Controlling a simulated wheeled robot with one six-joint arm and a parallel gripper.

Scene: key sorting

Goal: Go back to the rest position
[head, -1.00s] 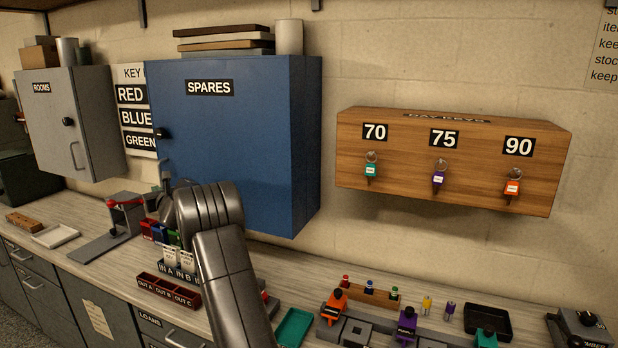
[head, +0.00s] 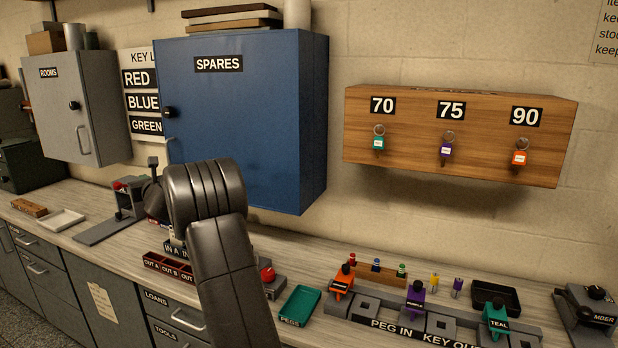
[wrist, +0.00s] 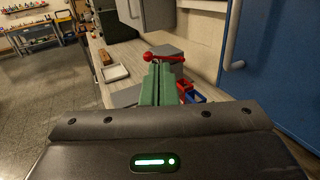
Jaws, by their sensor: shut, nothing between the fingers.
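My gripper shows in the wrist view as a pair of green fingers (wrist: 157,86) pressed together, with nothing between them. They are above the counter, left of the blue cabinet's door and near a lever with a red knob (wrist: 148,57). In the head view my arm rises in front of the blue SPARES cabinet (head: 245,120) and hides the fingers. The cabinet door is closed.
The grey ROOMS cabinet (head: 85,115) hangs at left. A wooden key box (head: 450,165) with teal, purple and orange tagged keys under 70, 75 and 90 hangs at right. A teal tray (head: 299,306), peg stations and small bins crowd the counter (head: 85,204).

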